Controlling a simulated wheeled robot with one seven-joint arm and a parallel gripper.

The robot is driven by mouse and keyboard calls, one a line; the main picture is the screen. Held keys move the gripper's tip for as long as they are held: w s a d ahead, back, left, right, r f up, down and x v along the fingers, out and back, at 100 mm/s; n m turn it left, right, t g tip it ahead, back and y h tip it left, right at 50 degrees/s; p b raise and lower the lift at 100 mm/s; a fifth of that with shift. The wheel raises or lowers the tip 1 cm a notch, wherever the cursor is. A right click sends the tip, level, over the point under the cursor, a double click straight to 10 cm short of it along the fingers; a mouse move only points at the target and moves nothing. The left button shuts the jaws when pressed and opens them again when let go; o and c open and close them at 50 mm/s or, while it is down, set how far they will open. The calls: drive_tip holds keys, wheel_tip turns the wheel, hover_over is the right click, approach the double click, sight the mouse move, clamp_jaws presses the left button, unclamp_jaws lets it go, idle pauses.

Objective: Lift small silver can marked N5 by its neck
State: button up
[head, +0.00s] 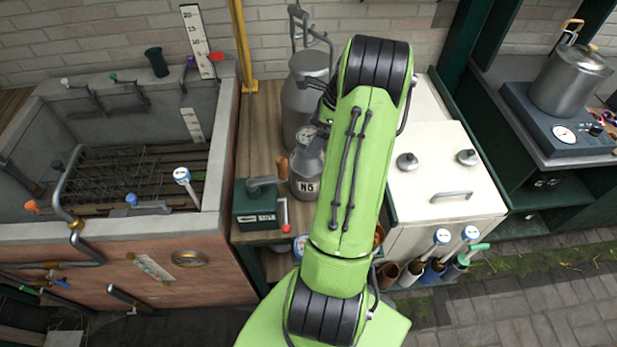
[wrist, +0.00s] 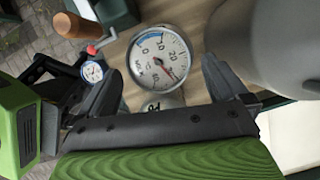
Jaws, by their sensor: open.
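The small silver can marked N5 (head: 306,170) stands upright on the wooden bench, with a round dial at its top. My gripper (wrist: 163,66) is open, with one dark finger on each side of the dial in that view. I cannot tell whether the fingers touch the neck. In the head view my green arm hides most of the gripper and the right edge of the can.
A large silver can (head: 302,100) stands close behind; it also shows at the wrist view's right (wrist: 275,40). A green box with a wooden-handled crank (head: 256,208) is close on the left. A stone basin (head: 215,190) lies further left, a white cabinet (head: 440,180) to the right.

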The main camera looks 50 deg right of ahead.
sight(309, 166)
drive_tip(key=x, duration=0.4)
drive_tip(key=shift+w+a+f, duration=0.15)
drive_tip(key=shift+w+f, duration=0.05)
drive_tip(key=shift+f, duration=0.1)
drive_tip(key=shift+s, duration=0.1)
drive_tip(key=c, duration=0.3)
clamp_jaws()
drive_tip(key=shift+r, duration=0.15)
